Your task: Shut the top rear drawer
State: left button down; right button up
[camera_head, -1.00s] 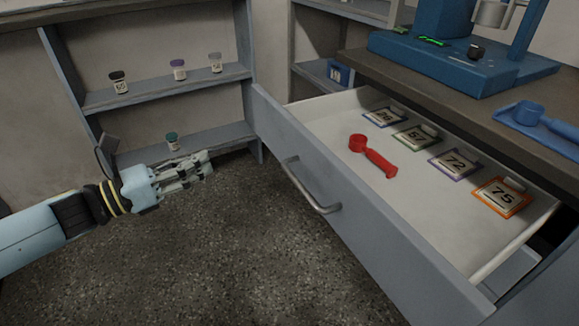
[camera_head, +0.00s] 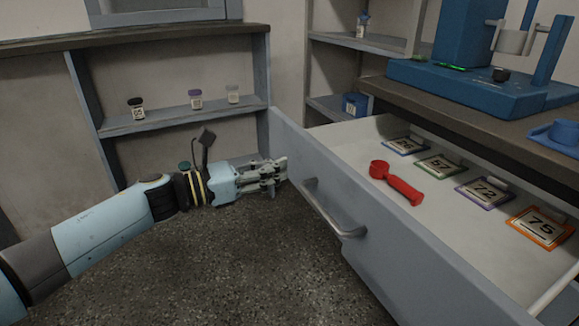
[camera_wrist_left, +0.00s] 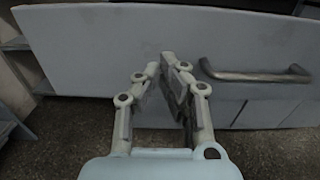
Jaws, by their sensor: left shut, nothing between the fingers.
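The top rear drawer (camera_head: 390,222) is pulled open, its grey front facing my left arm. A metal bar handle (camera_head: 333,210) is on that front. Inside lie a red scoop (camera_head: 398,183) and several numbered tags, among them an orange-framed 75 (camera_head: 540,226). My left gripper (camera_head: 284,170) is shut and empty, close in front of the drawer face, left of the handle. In the left wrist view the fingertips (camera_wrist_left: 172,60) point at the drawer front (camera_wrist_left: 110,45), with the handle (camera_wrist_left: 255,75) to their right. I cannot tell whether they touch. My right gripper is not in view.
A counter (camera_head: 440,112) above the drawer carries a blue shaker machine (camera_head: 480,82) and a blue scoop tray (camera_head: 560,137). Shelves with small jars (camera_head: 195,100) stand at the back left. The speckled floor (camera_head: 240,265) before the drawer is clear.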

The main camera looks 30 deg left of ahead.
aim_at(302, 162)
pick_arm(q)
jog(key=shift+x, duration=1.65)
